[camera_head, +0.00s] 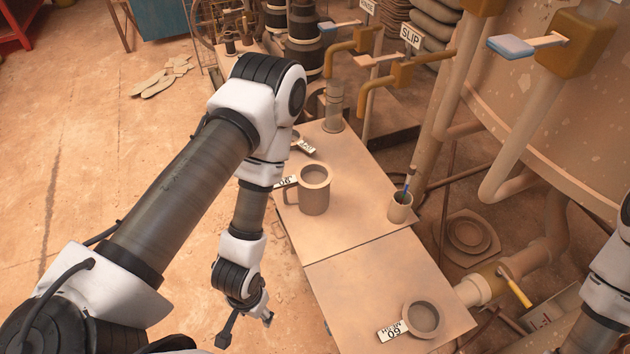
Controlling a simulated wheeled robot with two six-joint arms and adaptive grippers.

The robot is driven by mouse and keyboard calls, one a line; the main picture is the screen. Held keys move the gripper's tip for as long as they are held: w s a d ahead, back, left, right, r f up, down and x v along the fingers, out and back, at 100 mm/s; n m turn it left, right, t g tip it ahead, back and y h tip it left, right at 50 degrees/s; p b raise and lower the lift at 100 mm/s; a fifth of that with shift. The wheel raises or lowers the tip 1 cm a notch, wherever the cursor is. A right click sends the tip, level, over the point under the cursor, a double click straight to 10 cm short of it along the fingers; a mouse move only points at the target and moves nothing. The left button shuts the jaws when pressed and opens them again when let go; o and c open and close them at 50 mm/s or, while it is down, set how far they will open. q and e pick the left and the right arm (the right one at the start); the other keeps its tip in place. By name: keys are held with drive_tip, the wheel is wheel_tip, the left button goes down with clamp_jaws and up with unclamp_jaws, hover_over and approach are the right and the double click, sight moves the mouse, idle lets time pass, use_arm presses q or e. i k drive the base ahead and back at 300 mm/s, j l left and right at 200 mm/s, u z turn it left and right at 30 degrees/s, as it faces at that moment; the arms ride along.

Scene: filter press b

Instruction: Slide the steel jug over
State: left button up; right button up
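The jug (314,196), a dull grey-brown cylinder with a wide rim, stands upright on the pale bench (340,236). Its handle is on its left side. My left gripper (246,328) hangs past the bench's left edge, below and to the left of the jug. Its fingers are spread apart and nothing shows between them; it is not touching the jug. My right arm shows only at the right edge, and its gripper is out of view.
A small cup (400,208) with a brush stands right of the jug. A sieve (423,317) with a "60 mesh" tag lies at the bench's near end. A tagged handle (303,146) lies behind the jug, near a ridged cylinder (333,106). Bench between jug and cup is clear.

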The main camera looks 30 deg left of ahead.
sight(310, 202)
drive_tip(key=j+z, duration=0.15)
drive_tip(key=j, duration=0.25)
drive_tip(key=k+j+z, duration=0.15)
drive_tip(key=j, duration=0.25)
drive_tip(key=k+j+z, duration=0.15)
drive_tip(key=j, duration=0.25)
drive_tip(key=j+z, duration=0.1)
drive_tip(key=j, duration=0.3)
drive_tip(key=k+j+z, duration=0.15)
drive_tip(key=j, duration=0.2)
